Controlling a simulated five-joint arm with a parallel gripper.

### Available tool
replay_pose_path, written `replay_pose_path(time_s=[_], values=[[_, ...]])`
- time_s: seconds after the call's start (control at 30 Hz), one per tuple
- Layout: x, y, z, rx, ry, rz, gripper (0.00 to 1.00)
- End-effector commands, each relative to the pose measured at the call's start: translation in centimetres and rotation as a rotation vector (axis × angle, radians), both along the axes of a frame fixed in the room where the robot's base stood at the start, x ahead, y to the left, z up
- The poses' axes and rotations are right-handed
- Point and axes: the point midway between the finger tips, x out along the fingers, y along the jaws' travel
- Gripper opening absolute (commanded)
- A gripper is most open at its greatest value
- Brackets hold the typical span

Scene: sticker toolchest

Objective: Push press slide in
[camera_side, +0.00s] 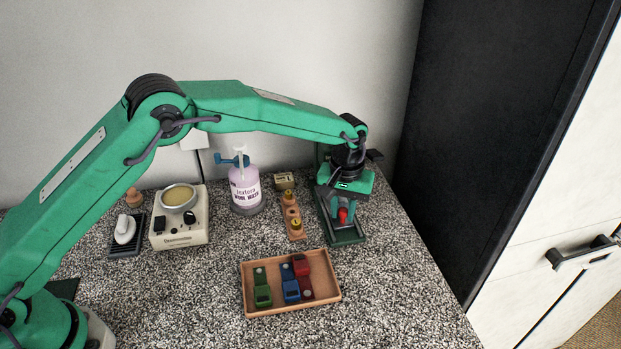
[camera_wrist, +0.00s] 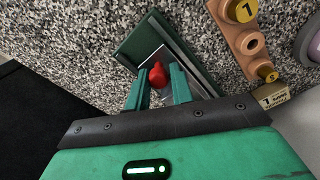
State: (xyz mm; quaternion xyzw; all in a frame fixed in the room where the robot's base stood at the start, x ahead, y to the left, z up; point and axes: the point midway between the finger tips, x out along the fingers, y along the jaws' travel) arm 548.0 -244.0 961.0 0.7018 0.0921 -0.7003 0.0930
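The press (camera_side: 347,238) is a dark green base at the right of the counter, with a red knob (camera_side: 343,215) on it. In the wrist view the press (camera_wrist: 135,42) lies ahead of my gripper, with a pale metal slide plate (camera_wrist: 183,66) and the red knob (camera_wrist: 157,75). My gripper (camera_side: 341,207) is over the press, pointing down. In the wrist view my gripper's (camera_wrist: 158,72) two green fingers stand apart, one on each side of the knob near its tips. I cannot tell whether they touch it. My gripper hides part of the press.
A wooden block with yellow-topped pegs (camera_side: 292,214) stands just left of the press. A wooden tray (camera_side: 291,308) with green, blue and red pieces is in front. A pump bottle (camera_side: 245,188) and a cream device (camera_side: 180,231) stand further left. The counter's right edge is close.

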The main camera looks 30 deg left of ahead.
Motion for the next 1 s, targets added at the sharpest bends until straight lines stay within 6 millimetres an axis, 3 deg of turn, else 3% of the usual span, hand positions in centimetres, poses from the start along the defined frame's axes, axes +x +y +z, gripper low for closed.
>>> replay_pose_path(time_s=[0.07, 0.47, 1.0], values=[[0.1, 0.1, 0.0, 0.0, -0.001, 0.003, 0.38], [0.0, 0.0, 0.1, 0.001, 0.001, 0.0, 0.38], [-0.1, 0.0, 2.3, 0.001, 0.001, -0.001, 0.38]])
